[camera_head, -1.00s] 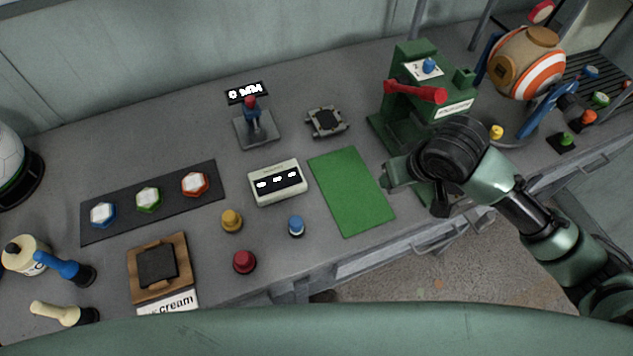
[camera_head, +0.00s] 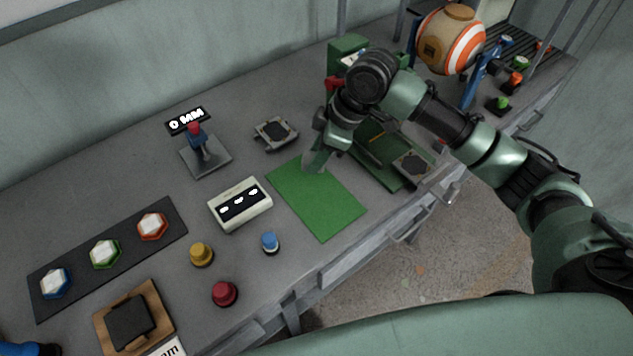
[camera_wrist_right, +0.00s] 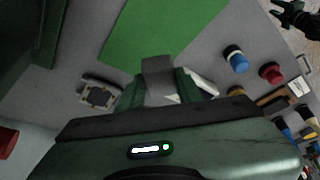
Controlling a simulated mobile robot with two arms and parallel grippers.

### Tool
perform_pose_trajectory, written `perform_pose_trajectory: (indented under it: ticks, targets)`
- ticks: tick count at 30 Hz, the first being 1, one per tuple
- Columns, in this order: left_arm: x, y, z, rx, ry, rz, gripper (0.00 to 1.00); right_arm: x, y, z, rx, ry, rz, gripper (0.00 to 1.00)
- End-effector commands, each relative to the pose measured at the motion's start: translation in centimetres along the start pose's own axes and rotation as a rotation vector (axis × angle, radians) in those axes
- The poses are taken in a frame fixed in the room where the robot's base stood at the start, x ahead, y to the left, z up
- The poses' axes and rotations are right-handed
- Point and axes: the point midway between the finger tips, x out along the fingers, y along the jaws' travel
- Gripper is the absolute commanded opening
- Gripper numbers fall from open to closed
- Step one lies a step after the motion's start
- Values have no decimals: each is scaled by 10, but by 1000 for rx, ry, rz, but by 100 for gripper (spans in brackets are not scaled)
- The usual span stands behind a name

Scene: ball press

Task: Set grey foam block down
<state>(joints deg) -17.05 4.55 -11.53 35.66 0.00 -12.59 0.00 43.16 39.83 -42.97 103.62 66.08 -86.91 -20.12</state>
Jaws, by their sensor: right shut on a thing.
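The grey foam block (camera_wrist_right: 158,70) is between the fingers of my right gripper (camera_wrist_right: 160,88) in the right wrist view. The gripper is shut on it. In the head view my right gripper (camera_head: 318,158) points down at the far edge of the green mat (camera_head: 318,208). The block is hard to make out there, hidden by the fingers. I cannot tell whether it touches the mat. A dark gripper shape, likely my left gripper (camera_wrist_right: 292,14), shows small at the top right of the right wrist view; its fingers are unclear.
A white box with a display (camera_head: 240,204) stands left of the mat. A small grey plate fixture (camera_head: 275,131) is behind it. The green press (camera_head: 385,160) stands close on the right. Blue (camera_head: 270,242), yellow (camera_head: 201,254) and red (camera_head: 225,293) knobs stand in front. Much of the mat is bare.

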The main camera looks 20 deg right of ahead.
Motion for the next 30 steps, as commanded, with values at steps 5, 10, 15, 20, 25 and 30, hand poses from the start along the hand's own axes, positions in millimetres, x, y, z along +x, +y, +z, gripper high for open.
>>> perform_pose_trajectory:
  ticks: [5,10,15,20,25,30]
  targets:
    - [-4,-2,2,-2,-3,-2,36,38,-1,16,3,-2,-2,0]
    - [-5,-2,2,-2,-4,-2,36,55,0,23,1,1,0,0]
    - [-6,-1,3,-2,-6,-2,36,68,-1,28,2,-1,-1,0]
    - [-8,-1,3,-2,-6,-2,36,90,-1,38,4,-1,-1,0]
    - [-8,-1,3,-2,-7,-1,36,96,0,40,0,1,2,0]
    - [-8,-1,4,-1,-7,-1,36,97,0,40,0,0,2,0]
